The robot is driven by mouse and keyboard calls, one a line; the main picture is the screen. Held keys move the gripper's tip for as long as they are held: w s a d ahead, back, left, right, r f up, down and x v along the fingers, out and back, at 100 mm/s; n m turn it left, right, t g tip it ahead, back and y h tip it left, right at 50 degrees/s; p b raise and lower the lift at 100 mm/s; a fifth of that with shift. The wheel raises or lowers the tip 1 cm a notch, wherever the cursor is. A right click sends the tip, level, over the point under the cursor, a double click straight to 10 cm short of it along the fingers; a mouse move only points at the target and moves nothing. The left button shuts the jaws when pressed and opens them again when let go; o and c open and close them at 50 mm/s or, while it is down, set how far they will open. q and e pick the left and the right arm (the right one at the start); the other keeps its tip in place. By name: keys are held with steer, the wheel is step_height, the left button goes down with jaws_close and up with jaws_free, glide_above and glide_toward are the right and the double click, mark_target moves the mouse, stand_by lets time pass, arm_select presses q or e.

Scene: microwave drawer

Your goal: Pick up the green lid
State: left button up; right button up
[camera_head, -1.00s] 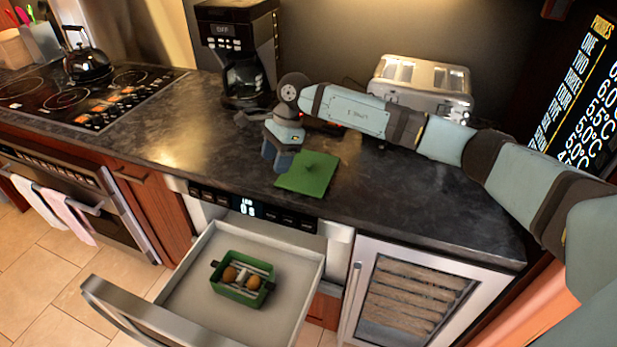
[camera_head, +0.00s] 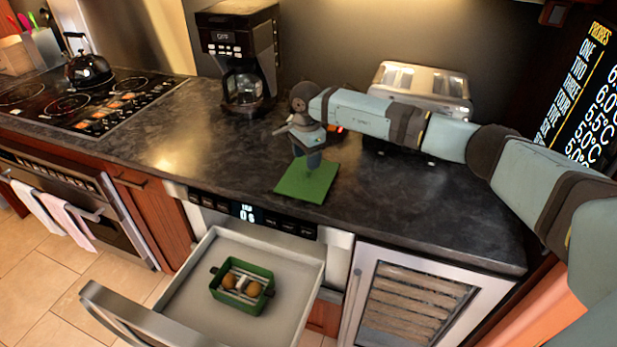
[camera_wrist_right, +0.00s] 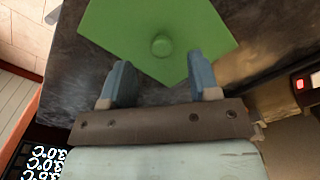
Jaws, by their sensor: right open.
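The green lid (camera_head: 306,184) is a flat square lying on the dark counter above the open drawer. In the right wrist view the lid (camera_wrist_right: 150,22) shows a round knob (camera_wrist_right: 162,45) near its middle. My right gripper (camera_head: 308,165) is over the lid's back part, pointing down, and hides the knob in the head view. In the right wrist view its two blue fingers (camera_wrist_right: 158,75) are apart and empty, with the knob ahead of the gap between them. I cannot tell the exact height over the lid. My left gripper is not in view.
The open drawer (camera_head: 192,300) holds a green container (camera_head: 242,286) with round brown items in it. A coffee maker (camera_head: 243,60) and a toaster (camera_head: 420,85) stand at the back of the counter (camera_head: 165,135). The counter left of the lid is clear.

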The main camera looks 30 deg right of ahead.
mark_target(309, 175)
steer(key=f, duration=0.3)
steer(key=f+p, duration=0.1)
steer(key=f, duration=0.1)
steer(key=shift+w+d, duration=0.1)
steer(key=shift+d, duration=0.15)
steer(key=c, duration=1)
steer(key=shift+r, duration=0.15)
